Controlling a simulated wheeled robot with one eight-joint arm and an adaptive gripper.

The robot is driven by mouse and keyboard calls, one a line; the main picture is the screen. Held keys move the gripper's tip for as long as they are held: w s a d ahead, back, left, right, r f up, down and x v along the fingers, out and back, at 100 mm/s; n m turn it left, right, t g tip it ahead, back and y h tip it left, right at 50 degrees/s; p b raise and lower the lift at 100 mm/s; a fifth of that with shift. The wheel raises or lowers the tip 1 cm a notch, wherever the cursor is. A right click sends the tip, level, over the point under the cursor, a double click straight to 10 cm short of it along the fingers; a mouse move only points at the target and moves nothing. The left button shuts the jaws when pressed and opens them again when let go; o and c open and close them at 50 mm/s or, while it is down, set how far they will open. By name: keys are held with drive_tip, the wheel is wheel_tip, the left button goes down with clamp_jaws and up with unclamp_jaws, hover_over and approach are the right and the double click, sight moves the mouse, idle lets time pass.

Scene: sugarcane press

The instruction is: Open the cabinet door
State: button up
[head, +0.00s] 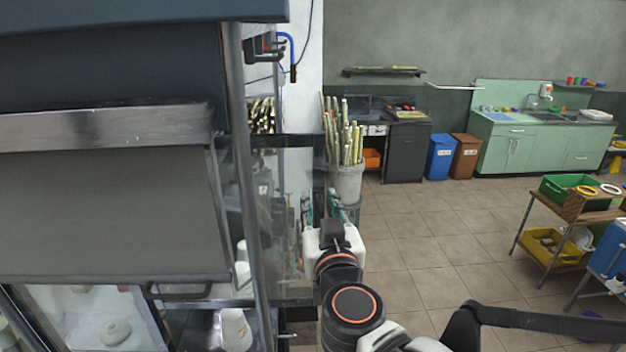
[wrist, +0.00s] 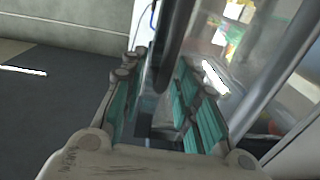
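The glass cabinet door (head: 290,215) is a clear, dark-framed panel. It stands out to the right of the grey metal post (head: 245,180) in the head view and looks at least partly open. My gripper (head: 322,208) is at the door's outer, right-hand edge. In the wrist view my gripper (wrist: 157,105) has its two teal-padded fingers apart. A dark upright bar (wrist: 177,40) runs down into the gap between them, with clear glass to its right. I cannot tell whether the fingers touch the bar.
A large grey machine housing (head: 100,215) fills the left. Blue (head: 440,157) and brown (head: 466,156) bins and a green counter (head: 510,150) line the back. A wooden rack (head: 570,208) stands right. Tiled floor between is clear.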

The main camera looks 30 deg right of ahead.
sight(318, 172)
drive_tip(key=shift+r, duration=2.9)
drive_tip(key=shift+s, duration=0.1)
